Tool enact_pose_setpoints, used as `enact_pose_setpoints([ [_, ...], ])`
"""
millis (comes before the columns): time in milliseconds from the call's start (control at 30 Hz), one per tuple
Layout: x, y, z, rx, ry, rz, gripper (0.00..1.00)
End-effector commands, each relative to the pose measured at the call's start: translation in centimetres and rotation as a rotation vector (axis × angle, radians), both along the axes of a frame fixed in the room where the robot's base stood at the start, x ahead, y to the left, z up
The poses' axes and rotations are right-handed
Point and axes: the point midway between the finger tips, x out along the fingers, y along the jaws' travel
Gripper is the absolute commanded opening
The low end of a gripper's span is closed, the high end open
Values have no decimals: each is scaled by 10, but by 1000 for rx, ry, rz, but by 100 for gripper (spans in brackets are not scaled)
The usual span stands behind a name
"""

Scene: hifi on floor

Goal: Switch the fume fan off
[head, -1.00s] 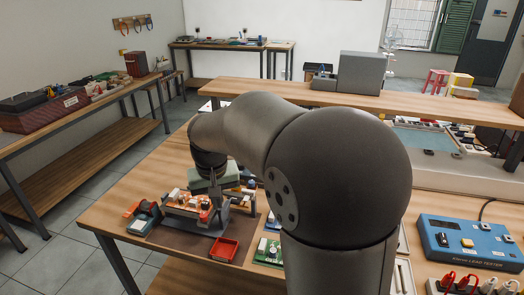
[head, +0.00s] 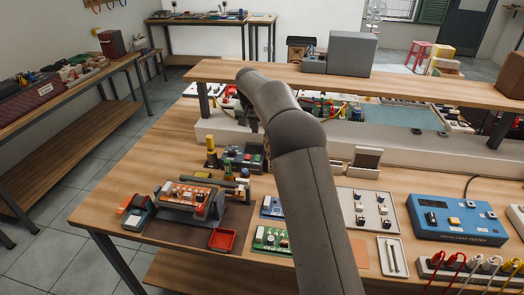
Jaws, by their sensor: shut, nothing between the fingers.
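I cannot tell for sure which thing is the fume fan. A dark grey-green box with small coloured parts (head: 240,157) stands mid-bench, left of my arm, and a yellow-topped post (head: 211,153) stands beside it. A large plain grey box (head: 352,54) stands on the raised shelf; no switch is readable on it. A pale pedestal fan shape (head: 375,12) is far off at the back. My arm reaches up over the bench and bends down beyond it. My gripper is hidden behind my own arm.
An orange board in a stand (head: 190,197) and a red tray (head: 222,239) lie on a brown mat at left. A blue tester (head: 455,218) and a strip with plugs and cables are at right. The raised shelf (head: 300,82) overhangs the bench's back.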

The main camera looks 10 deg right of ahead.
Motion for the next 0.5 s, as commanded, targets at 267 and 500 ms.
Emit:
enact_pose_setpoints([
  [267,3,-2,-11,0,2,0,0],
  [500,17,-7,-54,0,5,-1,0],
])
